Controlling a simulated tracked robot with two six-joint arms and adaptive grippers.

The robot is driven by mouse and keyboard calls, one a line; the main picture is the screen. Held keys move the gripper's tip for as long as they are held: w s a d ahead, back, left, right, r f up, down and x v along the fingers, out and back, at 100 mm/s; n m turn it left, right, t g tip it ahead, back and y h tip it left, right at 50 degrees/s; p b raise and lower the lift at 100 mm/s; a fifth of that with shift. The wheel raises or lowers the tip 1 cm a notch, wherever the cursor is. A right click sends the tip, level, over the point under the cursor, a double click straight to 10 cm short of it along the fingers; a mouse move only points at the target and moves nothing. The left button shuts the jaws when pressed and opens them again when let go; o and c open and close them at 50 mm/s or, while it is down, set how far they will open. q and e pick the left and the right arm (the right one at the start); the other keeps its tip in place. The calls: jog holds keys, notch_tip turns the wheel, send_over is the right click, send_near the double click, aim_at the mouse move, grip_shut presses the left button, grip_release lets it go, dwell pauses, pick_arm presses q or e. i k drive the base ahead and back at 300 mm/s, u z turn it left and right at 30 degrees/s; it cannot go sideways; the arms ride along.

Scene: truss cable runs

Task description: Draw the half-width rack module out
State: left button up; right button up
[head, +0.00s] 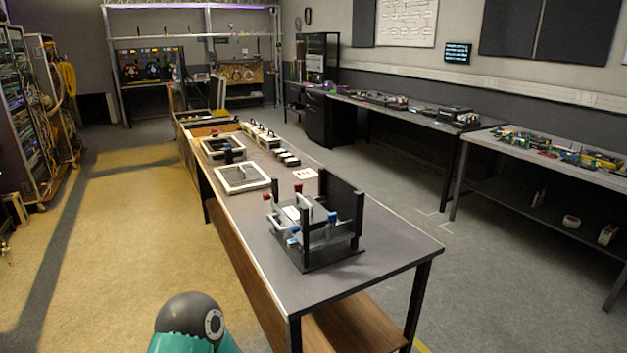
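A small black rack frame (343,202) stands near the close end of the long grey table. A light grey, tray-like unit (284,222) sits between its posts, with red and blue parts around it. This may be the half-width rack module, but it is too small in view to be sure. How far it sits inside the frame is unclear, as the posts cover part of it. Neither of my grippers is in view. Only a teal and dark grey rounded part, likely of my own arm, shows at the bottom.
The long table (380,262) carries white-framed trays (242,178) and small boxes (287,159) farther back. Its front corner beside the rack frame is bare. Open floor (130,235) lies to the left. Equipment racks (30,110) stand far left, and cluttered benches (570,152) line the right wall.

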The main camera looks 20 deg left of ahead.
aim_at(288, 210)
jog(key=u, duration=0.1)
jog(key=i, duration=0.95)
